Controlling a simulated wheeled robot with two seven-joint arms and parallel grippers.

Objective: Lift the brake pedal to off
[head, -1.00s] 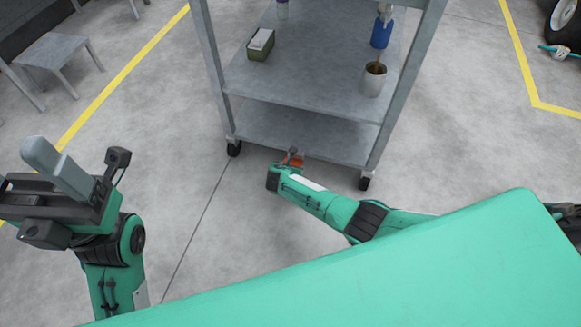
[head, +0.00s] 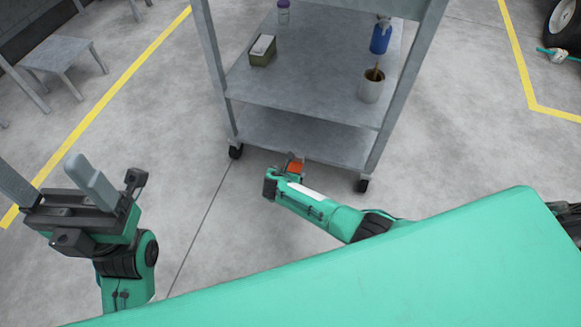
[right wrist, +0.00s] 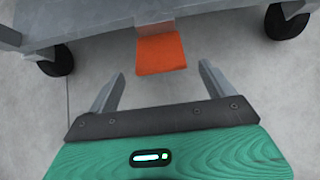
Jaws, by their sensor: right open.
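The brake pedal is an orange flat plate (right wrist: 162,55) hanging from the lower edge of the grey cart, between its two near casters. In the head view the orange pedal (head: 296,168) shows just beyond my right wrist. My right gripper (right wrist: 161,73) is open, with its fingers apart on either side of the pedal's line. The pedal's near edge lies about level with the fingertips, and I see no contact. Whether the gripper is above or below the pedal is hard to tell. My left gripper (head: 40,168) is open and empty at the left, away from the cart.
The cart's shelf (head: 310,85) carries a green box (head: 263,52), a cup with a brush (head: 371,86), a blue bottle (head: 381,36) and a small purple-topped bottle (head: 284,12). Black casters (right wrist: 287,20) stand at both sides. A grey stool (head: 62,55) is far left.

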